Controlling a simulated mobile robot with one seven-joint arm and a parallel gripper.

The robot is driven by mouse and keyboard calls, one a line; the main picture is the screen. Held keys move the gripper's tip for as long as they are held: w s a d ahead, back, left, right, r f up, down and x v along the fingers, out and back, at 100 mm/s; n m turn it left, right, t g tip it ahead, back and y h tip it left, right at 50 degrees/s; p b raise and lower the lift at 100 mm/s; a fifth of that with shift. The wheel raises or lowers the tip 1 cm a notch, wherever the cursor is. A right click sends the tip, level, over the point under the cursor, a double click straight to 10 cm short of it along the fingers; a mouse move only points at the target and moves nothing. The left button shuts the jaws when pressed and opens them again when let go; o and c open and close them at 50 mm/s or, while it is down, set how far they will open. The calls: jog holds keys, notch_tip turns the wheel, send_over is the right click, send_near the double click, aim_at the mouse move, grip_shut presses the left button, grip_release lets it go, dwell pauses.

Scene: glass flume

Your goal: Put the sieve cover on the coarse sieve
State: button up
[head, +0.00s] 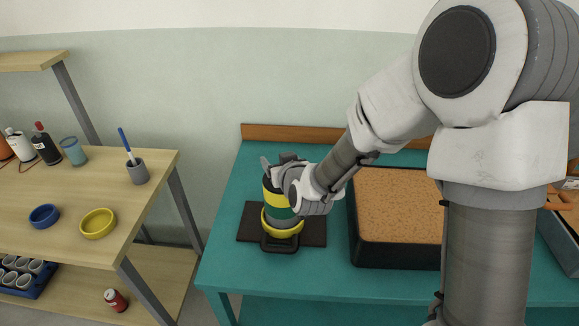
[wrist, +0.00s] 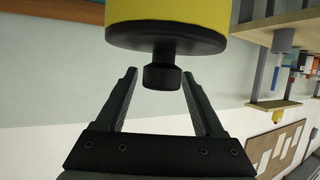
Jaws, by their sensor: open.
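A sieve stack (head: 276,200) with yellow, green and grey bands stands upright on the teal bench, its foot in a yellow ring (head: 283,229). In the wrist view the black sieve cover (wrist: 165,40) lies flat against the end of the yellow section (wrist: 165,12), which looks like the top sieve; I cannot tell a gap between them. The cover's black knob (wrist: 162,76) sits between my gripper's (wrist: 160,84) two fingers, with space on both sides. My gripper (head: 277,164) is open at the stack's top, and its wrist hides part of the stack in the head view.
A dark mat (head: 313,231) lies under the stack. A black-walled tray of tan grains (head: 398,254) stands close to the right. A wooden shelf at left holds a blue bowl (head: 44,215), a yellow bowl (head: 98,224) and a grey cup (head: 138,173). The bench's front left is clear.

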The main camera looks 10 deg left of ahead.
jog(key=b+v, duration=0.7)
jog(key=v, duration=0.5)
dwell(0.5)
jog(key=s+d+f+m+g+h, duration=0.2)
jog(key=s+d+m, duration=0.1)
jog(key=m, duration=0.1)
jog(key=s+d+r+m+g+h+p, duration=0.1)
jog(key=s+d+r+g+h+p, duration=0.3)
jog(key=s+d+r+p, duration=0.4)
jog(key=s+d+r, duration=0.4)
jog(key=s+d, duration=0.2)
jog(key=d, duration=0.3)
jog(key=shift+s+d+r+g+p, duration=0.2)
jog(key=shift+s+r+g+p, duration=0.1)
jog(key=shift+r+p, duration=0.1)
